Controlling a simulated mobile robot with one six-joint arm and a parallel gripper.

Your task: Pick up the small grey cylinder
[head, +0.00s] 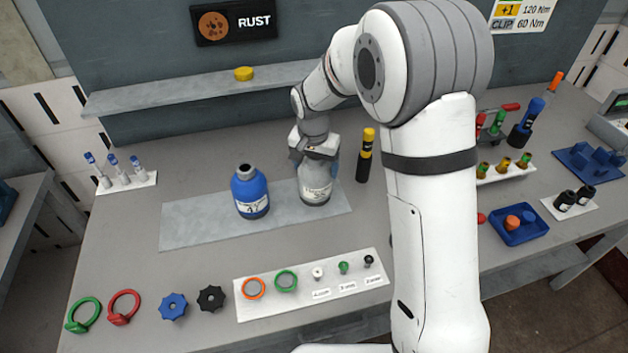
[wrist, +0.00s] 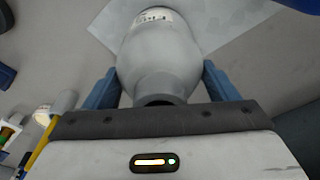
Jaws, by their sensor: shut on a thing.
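The small grey cylinder (head: 317,184) looks like a grey bottle with a white label. It stands upright on the light grey mat (head: 190,231). My gripper (head: 316,166) comes down from above, with its blue fingers on either side of the cylinder's upper part. The wrist view shows the grey cylinder (wrist: 158,62) between the two blue fingers of my gripper (wrist: 160,88), its neck close to the palm. The gripper is shut on it. The fingers partly hide its top in the head view.
A blue bottle (head: 250,192) stands just left on the same mat. A black and yellow cylinder (head: 365,155) stands close to the right. A shelf (head: 180,92) with a yellow cap runs behind. A white strip (head: 310,283) with rings and small pieces lies in front.

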